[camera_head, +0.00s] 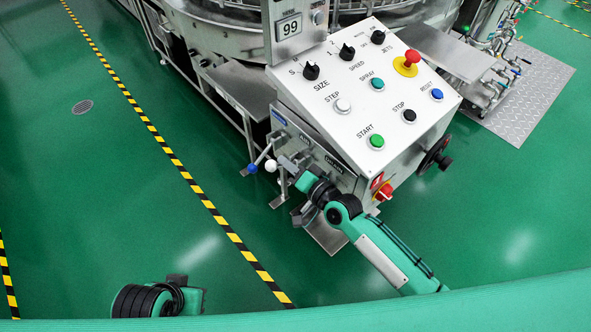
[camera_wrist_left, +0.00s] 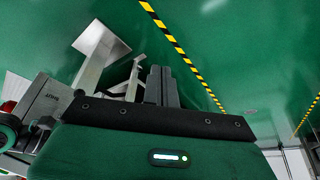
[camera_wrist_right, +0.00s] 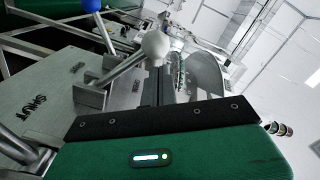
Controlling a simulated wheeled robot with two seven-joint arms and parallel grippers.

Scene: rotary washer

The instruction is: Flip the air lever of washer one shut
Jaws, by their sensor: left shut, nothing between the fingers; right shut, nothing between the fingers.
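Two ball-ended levers stand out from the left side of the control box: one with a white ball (camera_head: 271,165) and one with a blue ball (camera_head: 252,168). A small plate by the white one seems to read AIR. My right gripper (camera_head: 287,163) is shut and empty, its fingertips close beside the white-ball lever. In the right wrist view, the white ball (camera_wrist_right: 155,46) appears just past the fingertips, with the blue ball (camera_wrist_right: 91,5) farther left; I cannot tell whether they touch the white one. My left gripper (camera_head: 177,280) is shut and empty over open floor.
The control box's sloped panel (camera_head: 365,90) carries several knobs and buttons. In the right wrist view, a plate marked SHUT (camera_wrist_right: 38,104) lies left of the fingers. Floor at left is clear.

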